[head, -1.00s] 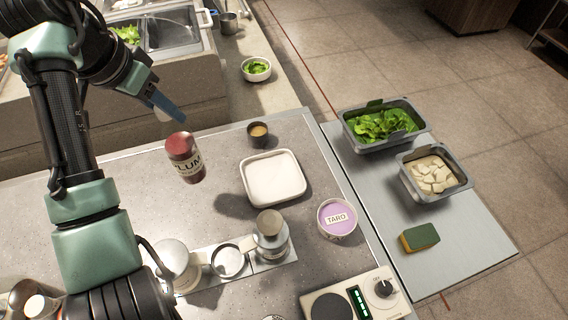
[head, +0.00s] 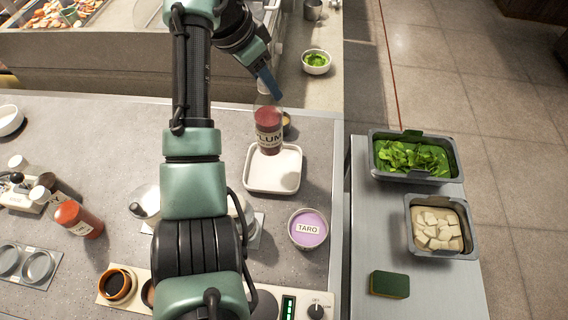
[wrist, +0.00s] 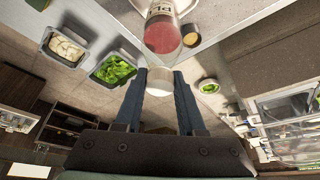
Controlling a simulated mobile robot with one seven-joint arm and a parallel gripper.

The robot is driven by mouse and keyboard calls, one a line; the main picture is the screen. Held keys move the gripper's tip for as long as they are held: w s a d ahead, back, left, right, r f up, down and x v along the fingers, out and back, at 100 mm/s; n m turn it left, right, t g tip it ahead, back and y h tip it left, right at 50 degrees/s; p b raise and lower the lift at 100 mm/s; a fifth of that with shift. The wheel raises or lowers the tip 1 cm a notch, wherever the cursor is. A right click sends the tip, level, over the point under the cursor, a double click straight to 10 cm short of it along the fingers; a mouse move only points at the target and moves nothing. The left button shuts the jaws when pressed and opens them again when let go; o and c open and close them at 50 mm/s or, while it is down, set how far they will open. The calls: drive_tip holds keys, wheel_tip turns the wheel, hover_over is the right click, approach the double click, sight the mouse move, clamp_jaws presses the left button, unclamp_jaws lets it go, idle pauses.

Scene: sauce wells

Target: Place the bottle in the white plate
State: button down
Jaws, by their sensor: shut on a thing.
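The bottle (head: 268,128), clear with dark red contents and a PLUM label, is upright over the back part of the white plate (head: 287,186). The plate is a square, shallow white dish on the grey counter. My gripper (head: 267,84) is shut on the bottle's top from above. The wrist view also shows the bottle (wrist: 162,34) with its pale cap (wrist: 160,82) between the fingers of my gripper (wrist: 160,88). I cannot tell whether the bottle's base touches the plate.
A small brown cup (head: 286,120) stands just behind the bottle. Trays of greens (head: 412,158) and pale chunks (head: 437,228) and a sponge (head: 389,284) are on the right side table.

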sight(270, 121)
drive_tip(key=shift+d, duration=0.2)
drive_tip(key=shift+f, duration=0.35)
wheel_tip(270, 121, down, 9)
drive_tip(key=shift+f+p, duration=0.15)
drive_tip(key=shift+p, duration=0.8)
drive_tip(key=shift+f, duration=0.2)
drive_tip(key=c, duration=0.5)
unclamp_jaws()
